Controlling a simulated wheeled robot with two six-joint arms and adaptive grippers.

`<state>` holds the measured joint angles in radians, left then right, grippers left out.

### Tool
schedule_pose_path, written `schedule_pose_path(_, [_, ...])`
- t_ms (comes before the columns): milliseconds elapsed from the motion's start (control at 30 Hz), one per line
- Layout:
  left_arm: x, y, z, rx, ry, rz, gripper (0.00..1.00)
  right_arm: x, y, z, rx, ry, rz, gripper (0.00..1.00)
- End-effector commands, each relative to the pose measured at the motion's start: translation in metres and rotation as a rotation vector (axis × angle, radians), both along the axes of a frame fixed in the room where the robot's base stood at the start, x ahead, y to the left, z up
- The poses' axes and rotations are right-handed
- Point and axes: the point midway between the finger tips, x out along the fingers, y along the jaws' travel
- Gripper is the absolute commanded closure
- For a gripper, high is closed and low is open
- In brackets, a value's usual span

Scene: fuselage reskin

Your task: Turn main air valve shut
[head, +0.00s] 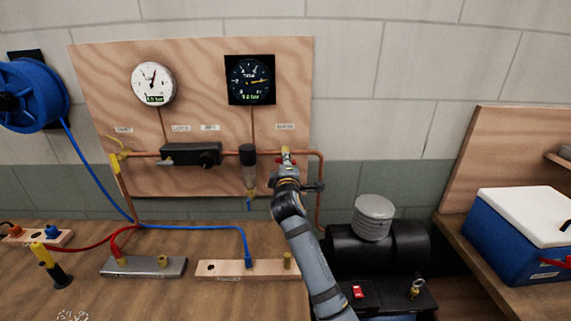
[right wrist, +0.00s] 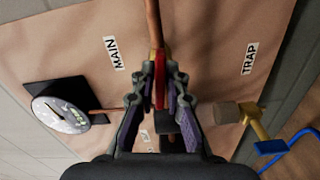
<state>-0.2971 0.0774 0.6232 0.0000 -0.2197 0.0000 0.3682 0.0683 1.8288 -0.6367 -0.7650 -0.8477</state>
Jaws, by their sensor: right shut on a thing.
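The main air valve, with brass fittings and a red handle (right wrist: 161,90), sits on the copper pipe (right wrist: 153,25) near the MAIN label (right wrist: 113,54) in the right wrist view. My right gripper (right wrist: 160,78) is shut on the red handle, one finger on each side. In the head view the red handle (head: 286,159) shows just past my right gripper (head: 286,166), at the right end of the pipe run on the plywood board (head: 215,75). The fingers and wrist hide part of the valve. My left gripper is not in view.
A white gauge (head: 153,84) and a black gauge (head: 250,79) hang on the board. A black regulator (head: 190,154) and a filter bowl (head: 248,178) are left of my gripper. A black compressor (head: 380,248) stands below right. A blue cooler (head: 525,235) is further right.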

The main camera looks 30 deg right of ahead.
Motion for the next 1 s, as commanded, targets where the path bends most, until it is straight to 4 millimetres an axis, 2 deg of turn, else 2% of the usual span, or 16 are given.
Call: schedule_pose_path(1000, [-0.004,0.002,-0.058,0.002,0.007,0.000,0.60,0.000,0.000,-0.001,0.857,-0.420,0.003,1.00])
